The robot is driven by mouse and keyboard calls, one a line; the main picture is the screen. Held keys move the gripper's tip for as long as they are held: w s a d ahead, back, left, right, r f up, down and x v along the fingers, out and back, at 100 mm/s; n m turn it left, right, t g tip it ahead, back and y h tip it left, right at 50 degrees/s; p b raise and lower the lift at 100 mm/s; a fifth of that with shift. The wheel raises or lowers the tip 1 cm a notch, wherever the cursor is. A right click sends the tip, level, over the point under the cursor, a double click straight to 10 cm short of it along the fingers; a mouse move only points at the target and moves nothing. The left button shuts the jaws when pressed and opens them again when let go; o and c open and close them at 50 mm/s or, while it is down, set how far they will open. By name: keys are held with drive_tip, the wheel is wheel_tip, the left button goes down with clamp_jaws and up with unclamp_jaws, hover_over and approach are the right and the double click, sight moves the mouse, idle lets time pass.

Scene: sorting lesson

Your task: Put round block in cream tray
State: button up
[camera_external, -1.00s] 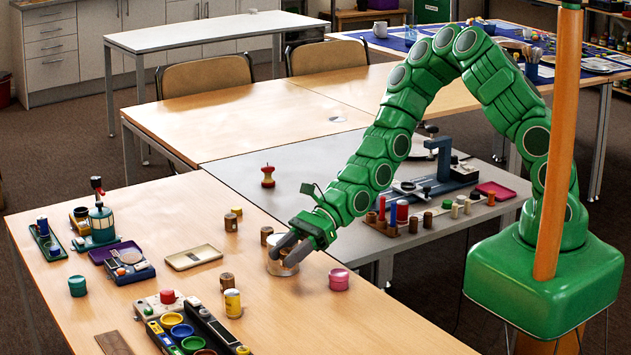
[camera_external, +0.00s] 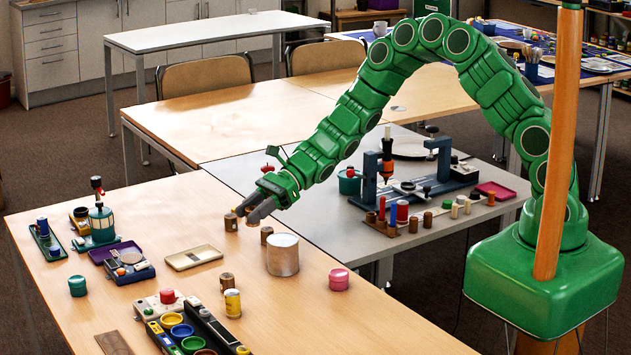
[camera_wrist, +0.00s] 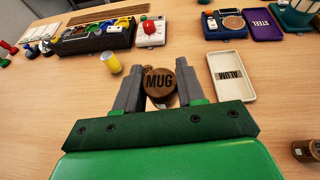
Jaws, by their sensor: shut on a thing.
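The cream tray (camera_external: 193,258), a shallow rectangle, lies flat on the wooden table. In the wrist view the tray (camera_wrist: 222,92) is marked ALUM, looks empty and lies just right of my fingers. My gripper (camera_external: 246,217) is left of and behind the metal cylinder in the outside view, away from the tray. In the wrist view my gripper (camera_wrist: 160,92) is shut on a brown round block (camera_wrist: 159,83) with MUG on its top. The fingers cover its sides. In the outside view I cannot make the held block out clearly.
Other small brown blocks (camera_external: 227,281) stand on the table. A metal cylinder (camera_external: 283,256), a pink pot (camera_external: 339,279) and a yellow can (camera_external: 232,303) stand nearby. A purple tray (camera_external: 115,250) lies left of the cream tray. Table between my gripper and the cream tray is mostly clear.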

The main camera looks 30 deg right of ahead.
drive_tip(key=w+r, duration=0.1)
drive_tip(key=w, duration=0.1)
hover_over(194, 258)
drive_tip(key=s+d, duration=0.1)
drive_tip(key=f, duration=0.7)
drive_tip(key=shift+s+d, duration=0.15)
drive_tip(key=shift+d, duration=0.05)
drive_tip(key=shift+w+a+f+g, duration=0.3)
drive_tip(key=shift+w+a+f, duration=0.25)
drive_tip(key=shift+f, duration=0.25)
drive_tip(key=shift+f, duration=0.1)
drive_tip(key=shift+w+a+f, duration=0.1)
drive_tip(key=shift+w+f, duration=0.05)
drive_tip(key=shift+f, duration=1.6)
